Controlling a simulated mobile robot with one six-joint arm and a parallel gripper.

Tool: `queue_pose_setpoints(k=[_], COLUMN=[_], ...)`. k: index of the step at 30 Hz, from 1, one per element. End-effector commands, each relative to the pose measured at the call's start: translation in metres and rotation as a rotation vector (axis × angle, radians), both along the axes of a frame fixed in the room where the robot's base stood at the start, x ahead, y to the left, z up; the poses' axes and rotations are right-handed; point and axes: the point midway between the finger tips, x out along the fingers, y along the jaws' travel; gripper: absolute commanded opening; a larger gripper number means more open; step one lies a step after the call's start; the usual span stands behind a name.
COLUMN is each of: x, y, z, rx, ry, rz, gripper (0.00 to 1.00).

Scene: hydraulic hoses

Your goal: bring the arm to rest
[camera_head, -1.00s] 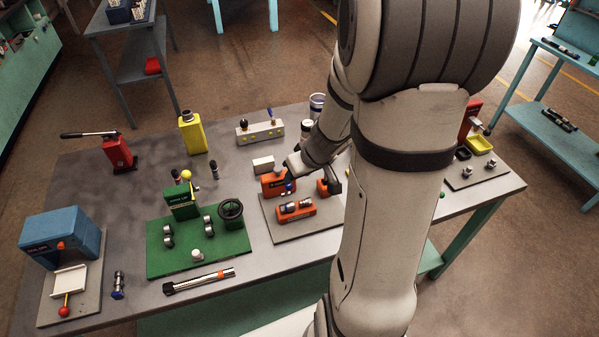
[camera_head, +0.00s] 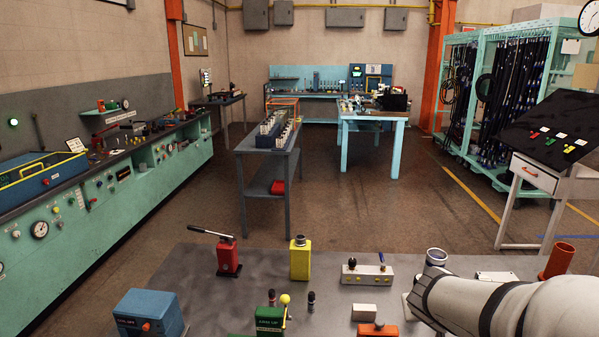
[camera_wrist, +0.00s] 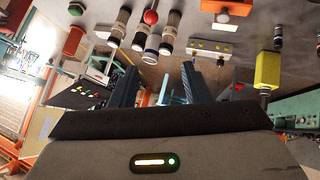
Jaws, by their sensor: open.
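My gripper (camera_wrist: 160,88) is open and empty in the wrist view, its two dark fingers apart with nothing between them. In the head view my pale arm (camera_head: 505,305) lies low across the bottom right corner, over the right part of the workbench. The gripper's fingers cannot be made out there. In the wrist view, which is upside down, several dark cylinders with silver ends stand beyond the fingers.
The grey workbench (camera_head: 205,267) holds a red hand pump (camera_head: 228,257), a yellow bottle (camera_head: 300,258), a valve block (camera_head: 367,273), a blue machine (camera_head: 148,314) and an orange cylinder (camera_head: 557,260). The floor (camera_head: 400,200) beyond is clear.

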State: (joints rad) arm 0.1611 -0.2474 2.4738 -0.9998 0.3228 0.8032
Motion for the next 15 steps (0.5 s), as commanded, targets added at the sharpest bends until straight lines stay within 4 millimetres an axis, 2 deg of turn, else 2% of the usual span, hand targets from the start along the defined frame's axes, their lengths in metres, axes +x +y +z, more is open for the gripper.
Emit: queue_pose_setpoints(k=[5,9,15], x=[-0.049,-0.089,-0.127], y=[0.023,0.057,0.102], z=[-0.009,-0.021,-0.029], rx=[0.057,0.163,0.303], ry=[0.117,0.236,0.351], rz=[-0.048,-0.008,0.104], gripper=[0.43,0.43,0.43])
